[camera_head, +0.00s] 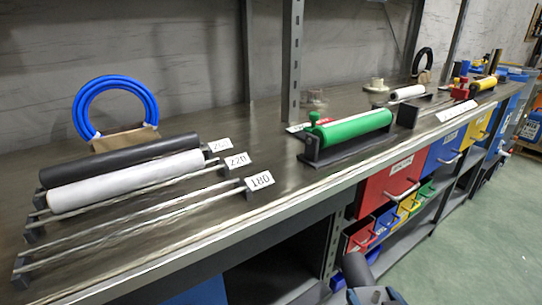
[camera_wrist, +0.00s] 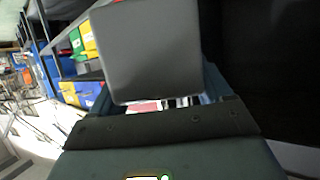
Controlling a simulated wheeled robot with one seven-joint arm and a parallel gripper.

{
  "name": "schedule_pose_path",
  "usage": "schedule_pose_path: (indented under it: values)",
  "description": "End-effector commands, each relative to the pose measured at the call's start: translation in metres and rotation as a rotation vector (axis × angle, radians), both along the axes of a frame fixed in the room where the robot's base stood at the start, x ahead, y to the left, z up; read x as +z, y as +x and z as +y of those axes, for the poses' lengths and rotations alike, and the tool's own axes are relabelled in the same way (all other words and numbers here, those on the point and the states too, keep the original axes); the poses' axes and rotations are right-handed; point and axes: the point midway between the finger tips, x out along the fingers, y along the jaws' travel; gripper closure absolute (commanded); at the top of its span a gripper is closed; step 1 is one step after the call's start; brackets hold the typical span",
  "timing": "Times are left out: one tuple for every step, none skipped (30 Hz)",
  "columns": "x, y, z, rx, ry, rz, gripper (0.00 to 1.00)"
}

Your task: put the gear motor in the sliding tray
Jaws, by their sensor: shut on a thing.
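A dark grey block with rounded edges (camera_wrist: 152,48) fills the upper middle of the wrist view; I take it to be the gear motor. My gripper (camera_wrist: 158,85) is shut on it, with blue-grey finger parts at its two sides. The block hides most of what lies beyond. In the head view, a dark rounded part and blue-grey parts show at the bottom edge, in front of the bench; they seem to be my arm's end, mostly cut off. I cannot make out the sliding tray for certain in either view.
A long workbench (camera_head: 250,120) carries a rack with a black roller (camera_head: 120,160) and a white roller (camera_head: 125,182), a green roller (camera_head: 350,127) and a blue hose coil (camera_head: 115,85). Red (camera_head: 390,185) and blue (camera_head: 445,148) drawers sit under its front edge. The floor (camera_head: 480,235) at right is clear.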

Motion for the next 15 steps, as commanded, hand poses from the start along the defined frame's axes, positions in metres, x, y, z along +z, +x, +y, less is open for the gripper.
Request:
schedule_pose_path:
  values:
    - [0.0065, -0.0005, -0.0059, -0.017, 0.001, -0.013, 1.00]
    - [0.0078, -0.0014, -0.0091, -0.027, 0.001, -0.015, 1.00]
    - [0.0099, -0.0025, -0.0127, -0.038, 0.002, -0.017, 1.00]
    - [0.0114, -0.0023, -0.0119, -0.034, 0.002, -0.015, 1.00]
    - [0.0115, -0.0025, -0.0116, -0.032, 0.002, -0.014, 1.00]
    - [0.0113, -0.0028, -0.0111, -0.030, 0.002, -0.012, 1.00]
    - [0.0114, -0.0031, -0.0109, -0.028, 0.002, -0.011, 1.00]
    - [0.0121, -0.0034, -0.0111, -0.026, 0.000, -0.011, 1.00]
    - [0.0124, -0.0038, -0.0115, -0.025, 0.001, -0.010, 1.00]
    - [0.0126, -0.0042, -0.0114, -0.023, 0.000, -0.008, 1.00]
    - [0.0133, -0.0047, -0.0115, -0.022, 0.000, -0.007, 1.00]
    - [0.0137, -0.0054, -0.0116, -0.019, 0.000, -0.005, 1.00]
    - [0.0137, -0.0058, -0.0113, -0.017, 0.000, -0.004, 1.00]
    - [0.0147, -0.0064, -0.0117, -0.016, -0.001, -0.003, 1.00]
    - [0.0154, -0.0071, -0.0119, -0.014, -0.002, -0.002, 1.00]
